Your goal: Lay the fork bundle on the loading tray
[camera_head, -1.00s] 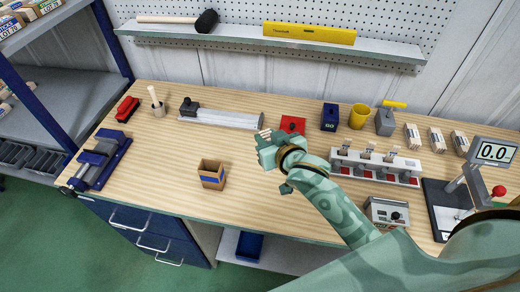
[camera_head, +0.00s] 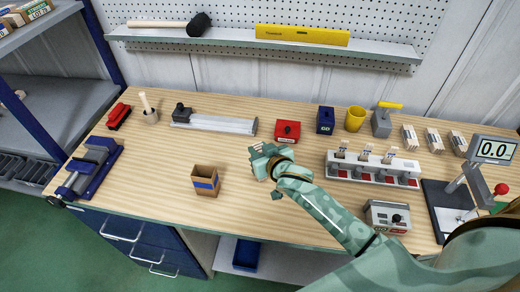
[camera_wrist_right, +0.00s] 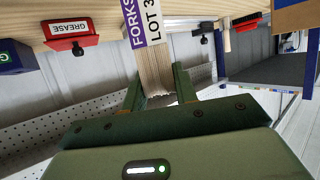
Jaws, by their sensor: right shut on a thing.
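My right gripper (camera_head: 259,152) is shut on the fork bundle, a pack of pale sticks with a white and purple label reading "FORKS LOT 3". The bundle (camera_wrist_right: 155,68) shows clearly between the fingers in the right wrist view. In the head view the gripper is over the middle of the bench, and the hand hides most of the bundle. A long pale metal tray (camera_head: 222,124) with a dark block at its left end lies behind and left of the gripper. It looks like the loading tray and is apart from the bundle. My left gripper is not in view.
A small open cardboard box (camera_head: 205,182) stands left of the gripper. A red grease box (camera_head: 287,131) and a blue box (camera_head: 325,120) stand behind it. A slotted rack (camera_head: 372,169) is to the right. Bare wood lies between the tray and the cardboard box.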

